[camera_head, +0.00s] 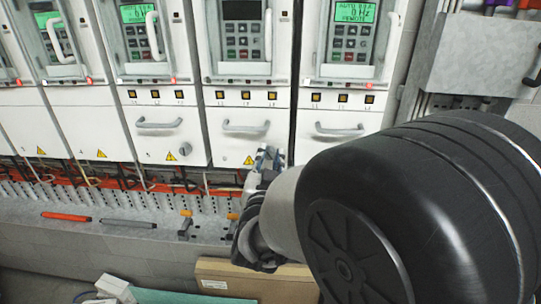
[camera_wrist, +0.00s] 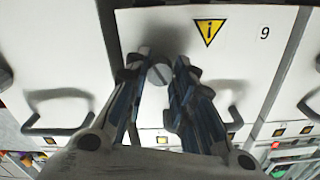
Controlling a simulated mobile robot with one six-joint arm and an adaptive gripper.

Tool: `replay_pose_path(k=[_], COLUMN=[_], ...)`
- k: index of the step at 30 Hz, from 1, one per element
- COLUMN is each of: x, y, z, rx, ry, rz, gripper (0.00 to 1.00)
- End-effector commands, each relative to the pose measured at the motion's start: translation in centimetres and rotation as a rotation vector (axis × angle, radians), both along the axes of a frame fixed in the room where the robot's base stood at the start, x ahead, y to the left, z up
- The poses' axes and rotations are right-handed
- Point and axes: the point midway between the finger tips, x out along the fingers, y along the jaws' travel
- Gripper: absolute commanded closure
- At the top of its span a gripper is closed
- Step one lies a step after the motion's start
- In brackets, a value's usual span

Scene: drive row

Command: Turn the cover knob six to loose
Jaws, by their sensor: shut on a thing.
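The cover knob (camera_wrist: 160,73) is a small grey round knob with a slot in its face, on a white cover (camera_wrist: 250,60). The wrist view is upside down, so the cover's label digit (camera_wrist: 264,32) reads as a 9, a 6 when turned. My gripper (camera_wrist: 164,62) has its two fingers on either side of the knob and is shut on it. In the head view my gripper (camera_head: 268,157) is at the lower right of a white cover (camera_head: 226,150) with a yellow warning triangle, hiding the knob.
Grey handles (camera_head: 246,127) stick out of the covers. A knob (camera_head: 186,148) shows on the cover to the left. Below lie red and coloured cables (camera_head: 100,180) and a grey ledge with an orange tool (camera_head: 66,217). A cardboard box (camera_head: 225,277) stands on the floor.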

Motion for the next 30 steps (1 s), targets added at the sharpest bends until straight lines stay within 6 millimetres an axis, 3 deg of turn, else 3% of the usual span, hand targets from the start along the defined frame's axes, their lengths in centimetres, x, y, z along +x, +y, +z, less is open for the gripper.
replay_pose_path(k=[18,30], x=[0.03,0.04], y=[0.00,-0.01], z=[0.18,0.27], rx=[-0.571,-0.806], ry=[0.018,0.023], rz=[0.000,-0.001], gripper=[1.00,1.00])
